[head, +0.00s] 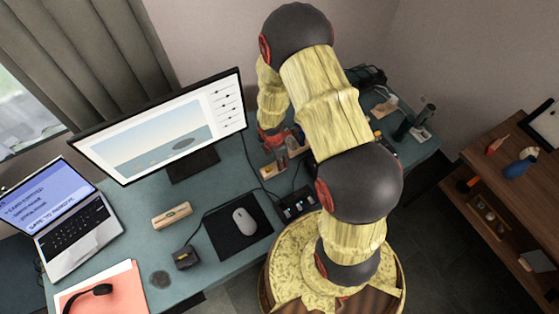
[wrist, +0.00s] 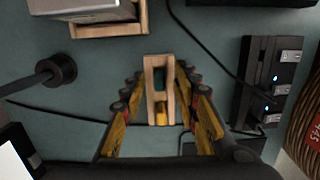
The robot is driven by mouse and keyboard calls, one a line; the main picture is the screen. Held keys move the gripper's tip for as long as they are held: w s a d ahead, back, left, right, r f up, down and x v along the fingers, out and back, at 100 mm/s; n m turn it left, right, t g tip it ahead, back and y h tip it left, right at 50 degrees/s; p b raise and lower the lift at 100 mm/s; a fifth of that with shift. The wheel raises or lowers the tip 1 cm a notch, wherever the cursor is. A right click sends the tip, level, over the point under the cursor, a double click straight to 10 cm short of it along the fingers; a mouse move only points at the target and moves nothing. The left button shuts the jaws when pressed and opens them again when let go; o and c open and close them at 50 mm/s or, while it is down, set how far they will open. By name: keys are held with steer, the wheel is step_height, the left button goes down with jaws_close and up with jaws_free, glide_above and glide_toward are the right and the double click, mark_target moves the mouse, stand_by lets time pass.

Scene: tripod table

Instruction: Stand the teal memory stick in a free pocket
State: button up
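In the wrist view my gripper (wrist: 160,82) is open, its yellow striped fingers spread on both sides of a small light-wood rack (wrist: 160,96). I see nothing held between the fingertips. The rack has two openings in a line. The near one shows a yellow piece (wrist: 161,114); the far one looks teal inside, and I cannot tell whether that is the teal memory stick or the tabletop. I cannot make out the teal memory stick for sure in either view.
A black hub (wrist: 262,80) with blue lights and silver plugs lies right of the gripper. A round black stand (wrist: 60,70) is on the left, and a wooden tray (wrist: 110,31) at the far side. Cables cross the teal table (head: 222,178). A mouse (head: 244,221) lies on a black mat.

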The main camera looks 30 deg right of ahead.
step_height(320, 180, up, 12)
steer(key=a, duration=0.1)
steer(key=shift+a+f, duration=0.2)
stand_by(0.6)
steer(key=s+a+r+m+t+b, duration=0.2)
steer(key=s+r+m, duration=0.3)
steer(key=r, duration=0.4)
steer(key=s+a+r+m+t+y+b, duration=0.1)
steer(key=s+a+r+m+b, duration=0.1)
steer(key=s+r+m, duration=0.3)
steer(key=s+a+r+m+t+b, duration=0.2)
steer(key=s+r+m, duration=0.3)
steer(key=r, duration=0.8)
steer(key=a+m, duration=0.1)
steer(key=m, duration=0.2)
steer(key=shift+s+a+r+t+b, duration=0.3)
steer(key=shift+a+b, duration=0.05)
steer(key=shift+b, duration=0.05)
steer(key=shift+a, duration=0.1)
